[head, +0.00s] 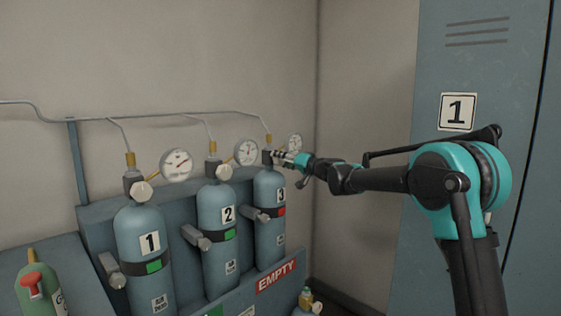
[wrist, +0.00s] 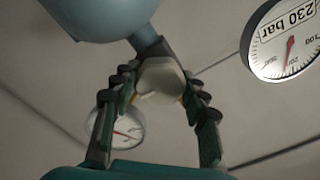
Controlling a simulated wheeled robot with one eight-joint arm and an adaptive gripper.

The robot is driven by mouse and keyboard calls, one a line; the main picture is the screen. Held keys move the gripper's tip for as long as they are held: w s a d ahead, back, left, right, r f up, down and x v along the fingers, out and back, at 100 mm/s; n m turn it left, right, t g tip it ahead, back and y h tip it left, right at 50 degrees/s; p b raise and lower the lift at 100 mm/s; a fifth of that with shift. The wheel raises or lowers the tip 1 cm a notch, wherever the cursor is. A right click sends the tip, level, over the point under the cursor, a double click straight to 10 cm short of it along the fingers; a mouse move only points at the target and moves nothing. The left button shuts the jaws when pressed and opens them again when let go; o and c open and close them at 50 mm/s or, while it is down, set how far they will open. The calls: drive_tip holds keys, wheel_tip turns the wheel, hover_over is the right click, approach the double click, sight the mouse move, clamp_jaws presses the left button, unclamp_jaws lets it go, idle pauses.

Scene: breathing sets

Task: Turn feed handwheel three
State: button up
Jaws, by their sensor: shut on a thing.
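Cylinder three (head: 268,190) is the rightmost blue cylinder in the head view, with a "3" label and a red tag on its band. In the head view my gripper (head: 285,157) is at its valve and hides the handwheel. In the wrist view the feed handwheel three (wrist: 160,78) is a pale, rounded knob on a grey valve stem below the blue cylinder shape. My gripper (wrist: 158,90) has a finger on each side of it and is shut on it. Cylinders one (head: 145,220) and two (head: 218,205) stand to the left, with green tags and pale handwheels.
Gauges sit beside the valves; one (wrist: 288,42) marked "230 bar" is close to my gripper. A thin pipe (head: 170,115) runs along the wall above. A blue locker (head: 480,80) marked "1" stands right. An "EMPTY" sign (head: 276,276) is on the rack's front.

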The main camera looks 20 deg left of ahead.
drive_tip(key=m, duration=0.5)
drive_tip(key=shift+f+m, duration=0.1)
drive_tip(key=shift+m, duration=0.2)
drive_tip(key=m, duration=2.1)
drive_tip(key=shift+s+f+m, duration=0.1)
drive_tip(key=shift+m, duration=0.3)
drive_tip(key=m, duration=1)
drive_tip(key=shift+m, duration=0.4)
drive_tip(key=m, duration=0.4)
drive_tip(key=shift+m, duration=0.7)
